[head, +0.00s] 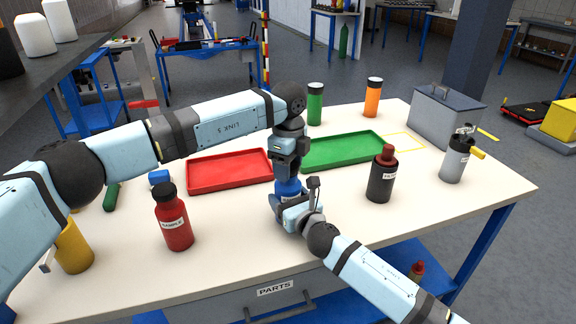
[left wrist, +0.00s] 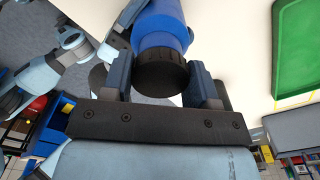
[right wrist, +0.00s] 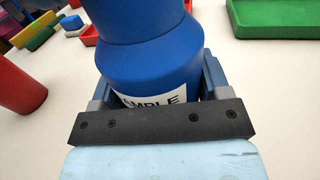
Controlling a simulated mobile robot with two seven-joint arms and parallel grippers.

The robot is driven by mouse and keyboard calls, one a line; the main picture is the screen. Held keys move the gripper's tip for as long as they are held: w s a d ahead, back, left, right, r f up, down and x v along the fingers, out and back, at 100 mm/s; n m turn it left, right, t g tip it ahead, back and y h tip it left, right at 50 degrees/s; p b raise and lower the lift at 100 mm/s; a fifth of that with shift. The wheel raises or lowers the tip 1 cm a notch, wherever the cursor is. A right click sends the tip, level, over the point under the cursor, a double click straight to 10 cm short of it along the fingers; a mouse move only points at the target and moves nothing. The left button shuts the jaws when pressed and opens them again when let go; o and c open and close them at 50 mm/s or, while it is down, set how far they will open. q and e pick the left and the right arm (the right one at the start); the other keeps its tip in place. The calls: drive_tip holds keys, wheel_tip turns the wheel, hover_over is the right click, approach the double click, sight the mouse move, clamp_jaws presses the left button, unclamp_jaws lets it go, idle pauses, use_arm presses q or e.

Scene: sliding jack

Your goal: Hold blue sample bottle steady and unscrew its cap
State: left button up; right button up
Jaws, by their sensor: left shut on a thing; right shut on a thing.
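The blue sample bottle (head: 289,188) stands upright on the table, mostly covered by my grippers in the head view. My left gripper (head: 287,168) comes down from above and is shut on its black ribbed cap (left wrist: 162,72), with one finger on each side. The cap sits at the bottle's neck, and I cannot tell how far it is turned. My right gripper (head: 287,207) is shut around the bottle's body, low down. In the right wrist view the blue body (right wrist: 155,65) fills the space between the fingers, with its white label partly hidden by the gripper.
A red tray (head: 230,185) and a green tray (head: 340,164) lie behind the bottle. A red bottle (head: 174,220) stands left; a dark bottle (head: 381,178) and grey spray bottle (head: 455,158) stand right. Green (head: 315,104) and orange (head: 373,98) bottles stand at the back.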

use_arm(q)
drive_tip(key=shift+r, duration=0.2)
idle(0.6)
drive_tip(key=shift+r, duration=0.9)
drive_tip(key=shift+r, duration=2)
use_arm(e)
drive_tip(key=o, duration=1.8)
